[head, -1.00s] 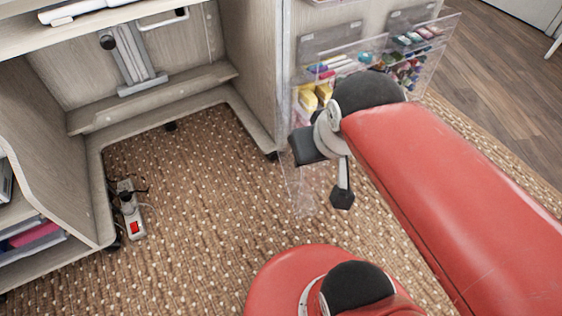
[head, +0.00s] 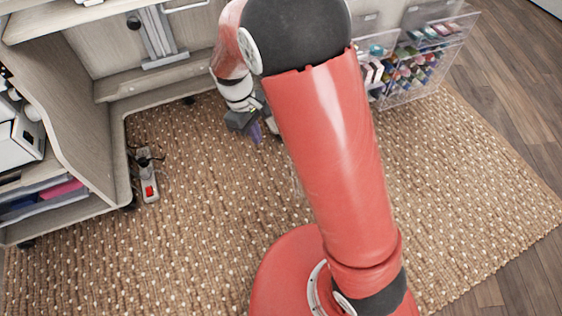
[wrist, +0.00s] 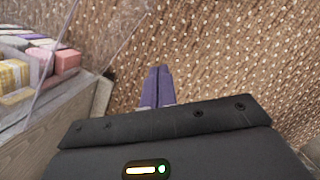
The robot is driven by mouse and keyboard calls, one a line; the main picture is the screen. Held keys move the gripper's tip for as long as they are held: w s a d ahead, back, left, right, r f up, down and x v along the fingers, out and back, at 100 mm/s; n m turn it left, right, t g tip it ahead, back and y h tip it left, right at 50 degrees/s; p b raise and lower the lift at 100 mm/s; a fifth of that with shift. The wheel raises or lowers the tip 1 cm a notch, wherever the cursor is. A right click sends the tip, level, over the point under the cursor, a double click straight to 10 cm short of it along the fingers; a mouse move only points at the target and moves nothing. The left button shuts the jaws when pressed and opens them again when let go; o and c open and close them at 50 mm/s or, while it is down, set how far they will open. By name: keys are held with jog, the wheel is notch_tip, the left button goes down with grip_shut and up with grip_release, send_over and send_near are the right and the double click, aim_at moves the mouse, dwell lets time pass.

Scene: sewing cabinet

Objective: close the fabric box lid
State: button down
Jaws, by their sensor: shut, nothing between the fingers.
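The fabric box (wrist: 72,92) shows at the left of the wrist view, holding folded yellow, pink and purple fabrics. A clear panel (wrist: 95,48), which looks like its lid, slants out from the box over the rug; how far open it stands is hard to tell. In the head view my arm hides the fabric box. My gripper (wrist: 156,72) is shut and empty, its purple fingers together over the rug, to the right of the box and panel. It also shows in the head view (head: 256,136), pointing down, left of my red arm.
Clear bins of colourful craft supplies (head: 418,70) hang on the cabinet side, right of my arm. A power strip (head: 148,180) lies on the rug (head: 210,220) near the left shelves (head: 75,215). The rug between the shelves and my base is otherwise clear.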

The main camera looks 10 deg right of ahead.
jog(key=s+d+f+b, duration=0.1)
jog(key=d+f, duration=0.1)
jog(key=f, duration=0.3)
jog(key=s+d+f+b, duration=0.1)
jog(key=s+d+f, duration=0.1)
jog(key=f, duration=0.3)
jog(key=shift+s+d+f+b, duration=0.15)
jog(key=shift+s+d+b, duration=0.15)
jog(key=shift+d, duration=0.25)
jog(key=shift+d, duration=0.1)
